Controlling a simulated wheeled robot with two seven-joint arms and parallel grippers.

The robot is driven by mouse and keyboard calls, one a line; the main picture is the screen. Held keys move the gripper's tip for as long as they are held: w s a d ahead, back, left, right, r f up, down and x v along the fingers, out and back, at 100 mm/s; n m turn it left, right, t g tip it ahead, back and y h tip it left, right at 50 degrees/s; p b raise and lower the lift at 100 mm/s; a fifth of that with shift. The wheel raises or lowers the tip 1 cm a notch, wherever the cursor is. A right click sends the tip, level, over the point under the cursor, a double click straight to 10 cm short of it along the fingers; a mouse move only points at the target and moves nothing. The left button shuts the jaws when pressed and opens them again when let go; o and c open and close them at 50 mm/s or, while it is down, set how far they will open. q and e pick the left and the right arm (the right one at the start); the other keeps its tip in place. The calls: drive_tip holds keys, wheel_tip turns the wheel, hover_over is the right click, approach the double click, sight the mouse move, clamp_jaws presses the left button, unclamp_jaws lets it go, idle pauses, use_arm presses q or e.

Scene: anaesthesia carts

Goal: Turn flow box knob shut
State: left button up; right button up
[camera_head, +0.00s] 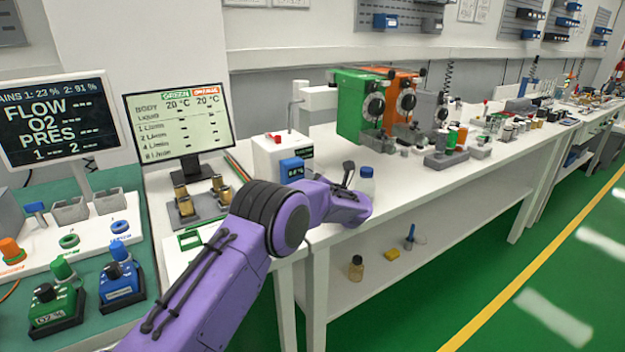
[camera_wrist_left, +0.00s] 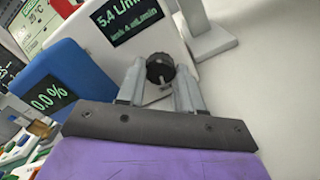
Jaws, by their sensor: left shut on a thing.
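The flow box is a white box (camera_head: 268,156) with a red part on top, on the bench in the head view. In the left wrist view its white face (camera_wrist_left: 178,48) fills the upper middle, with a dark display (camera_wrist_left: 128,18) reading about 5.4 L/min. A round black knob (camera_wrist_left: 160,67) sits on this face below the display. My left gripper (camera_wrist_left: 160,80) is shut on the knob, one grey finger on each side. In the head view my purple left arm reaches to the box, and the knob is hidden there. My right gripper is not in view.
A blue box (camera_wrist_left: 62,80) with a 0.0 % display stands close beside the flow box. A blue-capped bottle (camera_head: 366,182) stands by my wrist. Green (camera_head: 358,105) and orange (camera_head: 398,90) units stand behind. A monitor (camera_head: 180,120) stands to the left.

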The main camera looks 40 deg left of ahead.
use_arm(q)
drive_tip(key=shift+f, duration=0.1)
drive_tip(key=o, duration=0.8)
drive_tip(key=shift+c, duration=0.2)
drive_tip(key=b+v, duration=0.1)
drive_tip(key=v, duration=0.9)
drive_tip(key=shift+s+d, duration=0.1)
drive_tip(key=shift+d, duration=0.25)
